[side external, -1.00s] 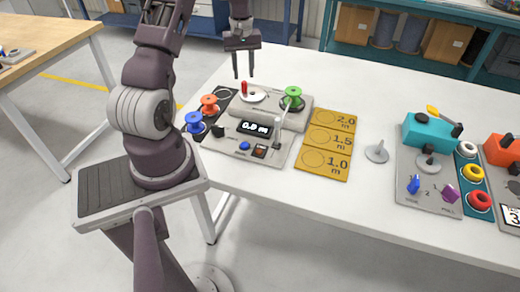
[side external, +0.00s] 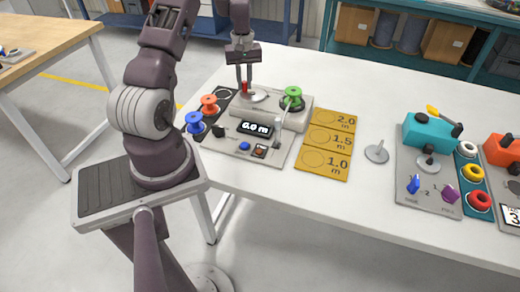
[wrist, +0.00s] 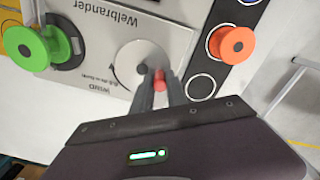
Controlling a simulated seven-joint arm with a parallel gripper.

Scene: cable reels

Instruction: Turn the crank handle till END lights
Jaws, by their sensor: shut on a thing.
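The crank is a light grey disc (wrist: 142,62) with a red handle (wrist: 160,82) near its rim. My gripper (side external: 244,90) has come down over the handle and is shut on it; in the wrist view the two fingers (wrist: 160,88) stand on either side of the red knob. In the side view the handle (side external: 244,87) shows between the fingers, at the left back of the grey cable machine (side external: 225,142). The machine's display (side external: 256,129) reads 0.0 m. I cannot make out any lit END sign.
A green reel (side external: 292,95) stands on the machine right of the crank. Orange (side external: 209,103) and blue (side external: 194,122) reels stand at its left. Yellow length mats (side external: 326,142) and a grey spindle (side external: 377,153) lie to the right. Another device (side external: 430,140) stands farther right.

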